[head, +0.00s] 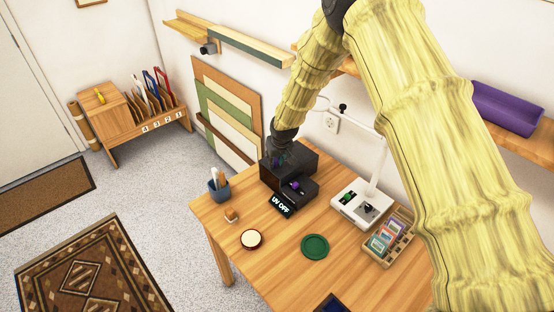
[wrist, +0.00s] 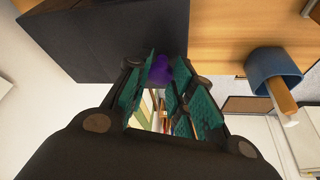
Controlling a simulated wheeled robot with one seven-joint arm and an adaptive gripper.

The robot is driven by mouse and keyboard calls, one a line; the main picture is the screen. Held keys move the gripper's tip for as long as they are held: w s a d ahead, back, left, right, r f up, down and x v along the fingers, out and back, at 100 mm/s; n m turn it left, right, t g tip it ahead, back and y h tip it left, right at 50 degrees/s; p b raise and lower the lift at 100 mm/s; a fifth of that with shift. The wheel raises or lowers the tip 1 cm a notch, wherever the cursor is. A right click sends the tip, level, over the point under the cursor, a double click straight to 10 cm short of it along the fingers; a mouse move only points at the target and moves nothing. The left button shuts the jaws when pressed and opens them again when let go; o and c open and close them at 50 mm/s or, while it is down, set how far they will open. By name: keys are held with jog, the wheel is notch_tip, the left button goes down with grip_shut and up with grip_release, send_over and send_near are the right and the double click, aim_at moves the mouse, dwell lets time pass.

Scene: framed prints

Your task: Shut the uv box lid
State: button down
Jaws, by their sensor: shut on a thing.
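The black UV box (head: 300,196) stands on the wooden table, with a lit "UV OFF" sign (head: 281,204) on its front. A dark upper part, seemingly its raised lid (head: 300,160), stands behind the lower front part. It fills the upper left of the wrist view as a dark panel (wrist: 105,35). My gripper (head: 278,160) is at the left of this upper part. In the wrist view its teal-padded fingers (wrist: 160,90) are shut on a purple knob (wrist: 159,69) by the panel's edge. Another purple spot (head: 295,186) shows on the lower part. The lid's exact angle is unclear.
A blue pen cup (head: 218,192) stands left of the box; it also shows in the wrist view (wrist: 272,68). A round cream-topped item (head: 251,239) and green disc (head: 315,246) lie in front. A white lamp base (head: 360,205) and wooden card tray (head: 390,238) are at right.

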jog(key=c, duration=1.2)
grip_release()
jog(key=shift+s+a, duration=0.2)
jog(key=shift+a, duration=0.1)
jog(key=shift+w+d, duration=0.1)
jog(key=shift+r, duration=0.1)
jog(key=shift+d+r, duration=0.1)
jog(key=shift+r, duration=0.2)
jog(key=v, duration=1.1)
jog(key=shift+r, duration=0.1)
